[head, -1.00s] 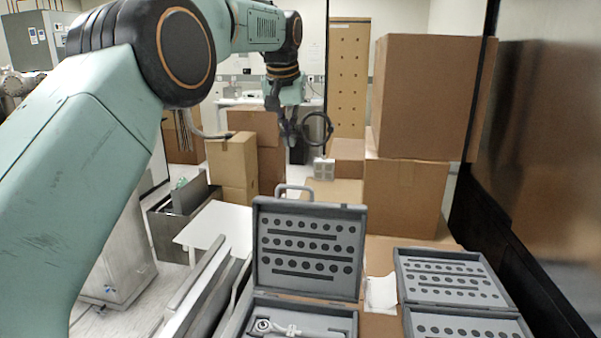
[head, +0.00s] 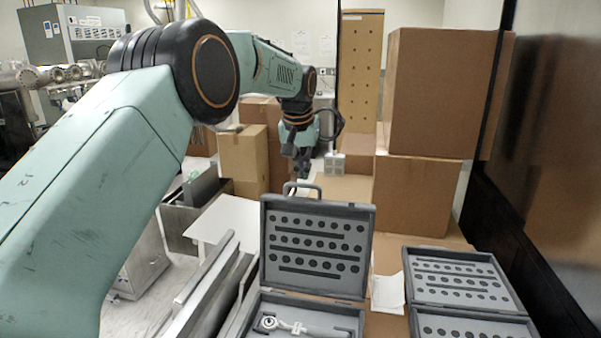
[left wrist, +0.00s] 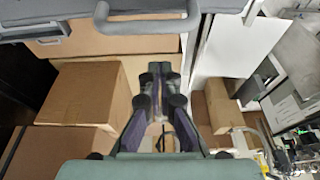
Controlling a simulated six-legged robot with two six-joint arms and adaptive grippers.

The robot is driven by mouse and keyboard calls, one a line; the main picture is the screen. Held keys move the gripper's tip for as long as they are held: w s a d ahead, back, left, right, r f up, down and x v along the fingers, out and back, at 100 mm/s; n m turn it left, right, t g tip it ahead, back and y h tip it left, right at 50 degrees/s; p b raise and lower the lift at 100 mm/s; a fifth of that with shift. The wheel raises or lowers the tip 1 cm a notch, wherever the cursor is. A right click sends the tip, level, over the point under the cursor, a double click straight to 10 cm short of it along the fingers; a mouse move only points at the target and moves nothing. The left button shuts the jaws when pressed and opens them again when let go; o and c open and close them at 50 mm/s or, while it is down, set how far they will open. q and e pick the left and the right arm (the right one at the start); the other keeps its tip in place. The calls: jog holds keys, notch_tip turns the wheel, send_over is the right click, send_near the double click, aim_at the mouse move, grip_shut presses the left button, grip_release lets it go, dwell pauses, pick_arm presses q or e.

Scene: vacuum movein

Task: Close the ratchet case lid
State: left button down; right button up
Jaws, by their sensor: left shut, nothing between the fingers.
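The grey ratchet case stands open in the head view, with its lid (head: 316,248) upright and a handle (head: 302,187) on the lid's top edge. A ratchet (head: 285,326) lies in the case base (head: 320,309), which the bottom picture edge cuts off. My left gripper (head: 302,172) is shut and empty behind the lid, a little above its top edge and apart from it. In the left wrist view my left gripper (left wrist: 158,72) points away, and the case handle (left wrist: 145,22) crosses the top of the picture. My right gripper is not in view.
A second open grey case (head: 455,279) stands to the right, with a white paper (head: 388,293) between the two. Cardboard boxes (head: 440,90) are stacked behind at the right, near a dark wall edge. Metal panels (head: 205,285) lean left of the ratchet case.

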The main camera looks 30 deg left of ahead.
pick_arm(q)
jog(key=s, duration=0.3)
jog(key=shift+d, duration=0.35)
jog(key=shift+s+a, duration=0.1)
jog(key=shift+s, duration=0.05)
jog(key=shift+s+r, duration=0.2)
jog(key=shift+s, duration=0.05)
